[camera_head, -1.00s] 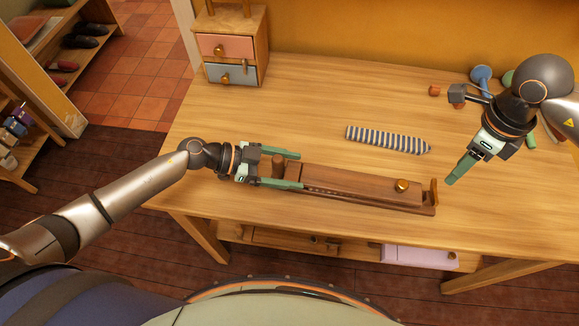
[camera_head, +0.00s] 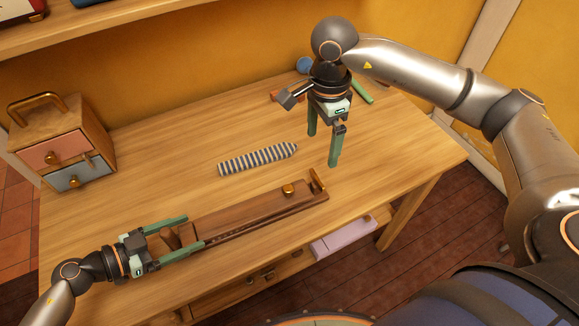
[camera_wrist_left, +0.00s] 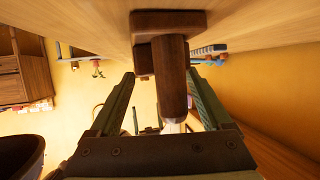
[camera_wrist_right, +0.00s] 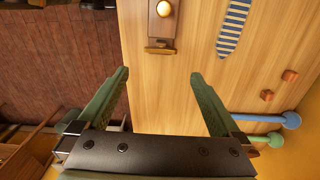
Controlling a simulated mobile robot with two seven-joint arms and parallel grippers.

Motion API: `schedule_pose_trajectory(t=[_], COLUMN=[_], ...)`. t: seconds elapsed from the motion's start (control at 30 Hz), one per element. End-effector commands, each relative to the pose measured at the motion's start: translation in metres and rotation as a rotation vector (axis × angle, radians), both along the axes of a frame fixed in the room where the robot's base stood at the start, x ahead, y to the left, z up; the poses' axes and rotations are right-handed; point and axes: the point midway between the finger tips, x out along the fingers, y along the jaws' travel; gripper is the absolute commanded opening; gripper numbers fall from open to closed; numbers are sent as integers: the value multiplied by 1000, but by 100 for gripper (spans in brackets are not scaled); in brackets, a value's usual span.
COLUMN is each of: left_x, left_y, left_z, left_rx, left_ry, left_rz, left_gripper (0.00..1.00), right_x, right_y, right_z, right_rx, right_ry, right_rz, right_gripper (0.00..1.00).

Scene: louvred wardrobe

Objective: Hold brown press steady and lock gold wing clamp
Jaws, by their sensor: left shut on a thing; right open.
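The brown press (camera_head: 250,213) is a long wooden bar lying along the table's front edge. A round gold knob (camera_head: 288,190) sits on its top near the right end, and an upright gold-brown piece (camera_head: 318,181) stands at that end. I cannot tell which is the wing clamp. Both also show in the right wrist view, the knob (camera_wrist_right: 164,9) above the end piece (camera_wrist_right: 160,48). My left gripper (camera_head: 196,231) is shut on the press's left end, its fingers on either side of the brown post (camera_wrist_left: 172,75). My right gripper (camera_head: 323,150) is open and empty, pointing down beyond the press's right end.
A striped blue-white cloth strip (camera_head: 258,159) lies behind the press. A small drawer box (camera_head: 62,150) stands at the left. Small blocks and a blue mallet-like thing (camera_wrist_right: 290,120) lie at the back right. The table between is clear.

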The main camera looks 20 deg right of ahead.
Motion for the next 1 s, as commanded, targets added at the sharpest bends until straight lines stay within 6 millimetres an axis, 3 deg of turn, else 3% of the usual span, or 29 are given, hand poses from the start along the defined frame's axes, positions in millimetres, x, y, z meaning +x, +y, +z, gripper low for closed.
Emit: schedule_pose_trajectory(t=[0.17, 0.6, 0.8, 1.0], left_x=[-2, -2, -2, -3], left_y=[2, 2, 2, 2], left_z=[-4, -5, -5, -6], left_rx=[6, 6, 7, 7], left_ry=[10, 11, 13, 13], left_rz=[1, 1, 1, 1], left_gripper=[0, 0, 0, 0], right_x=[-1, -2, -2, -2], right_y=[0, 0, 0, 0], right_z=[-17, -100, -117, -119], right_rx=[0, 0, 0, 0], right_ry=[5, 4, 2, 0], right_rz=[20, 17, 17, 17], right_gripper=[100, 100, 100, 100])
